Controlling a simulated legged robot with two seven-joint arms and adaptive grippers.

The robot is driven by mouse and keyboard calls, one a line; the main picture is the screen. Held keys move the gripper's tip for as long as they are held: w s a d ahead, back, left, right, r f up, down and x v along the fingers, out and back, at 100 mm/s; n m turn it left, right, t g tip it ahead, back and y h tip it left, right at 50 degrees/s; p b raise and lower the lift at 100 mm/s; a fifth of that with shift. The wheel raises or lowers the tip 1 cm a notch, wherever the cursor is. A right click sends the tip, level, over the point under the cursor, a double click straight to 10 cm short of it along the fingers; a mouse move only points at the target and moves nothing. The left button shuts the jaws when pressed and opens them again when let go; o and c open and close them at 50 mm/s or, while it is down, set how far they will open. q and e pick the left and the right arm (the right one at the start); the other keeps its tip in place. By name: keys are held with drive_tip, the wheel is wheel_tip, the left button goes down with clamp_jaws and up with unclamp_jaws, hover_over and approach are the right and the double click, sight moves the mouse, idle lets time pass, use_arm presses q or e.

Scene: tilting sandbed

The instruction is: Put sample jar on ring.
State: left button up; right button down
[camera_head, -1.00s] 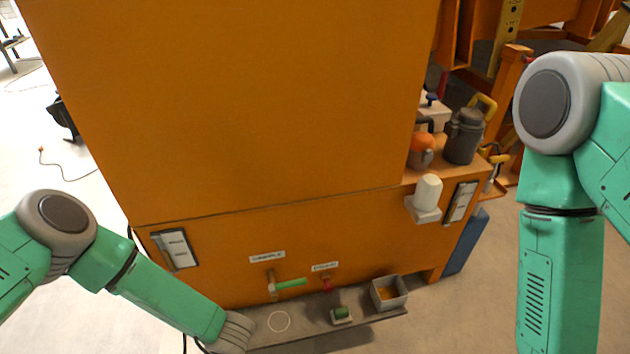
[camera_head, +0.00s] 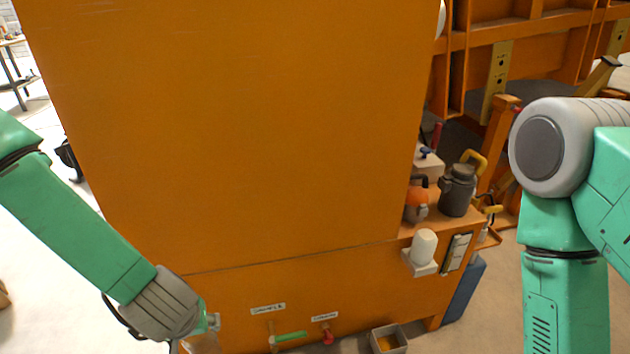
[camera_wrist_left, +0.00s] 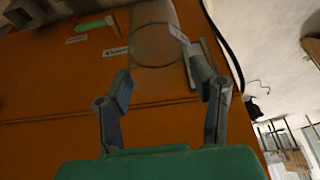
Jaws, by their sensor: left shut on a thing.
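My left gripper (camera_wrist_left: 165,85) is shut on a clear, see-through sample jar (camera_wrist_left: 158,45), with one finger on each side of it in the left wrist view. The jar's far end is cut off by the top edge of that view. In the head view my left gripper (camera_head: 207,325) is at the bottom left, in front of the orange cabinet, and the jar is hard to make out there. The ring is outside both current views. My right arm comes down at the right of the head view, but its gripper is out of frame.
The orange cabinet (camera_head: 230,140) fills the middle. Low on it are a green-handled valve (camera_head: 290,337) and a red one (camera_head: 327,337). A grey open bin (camera_head: 388,338) stands at the bottom.

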use_arm(q)
drive_tip(key=s+r+m+h+p, duration=0.1)
drive_tip(key=s+r+m, duration=0.2)
drive_tip(key=r, duration=0.7)
drive_tip(key=shift+s+a+m+p, duration=0.25)
drive_tip(key=shift+a+m+p, duration=0.05)
drive_tip(key=shift+a, duration=0.05)
drive_tip(key=shift+d+r, duration=0.1)
drive_tip(key=shift+w, duration=0.1)
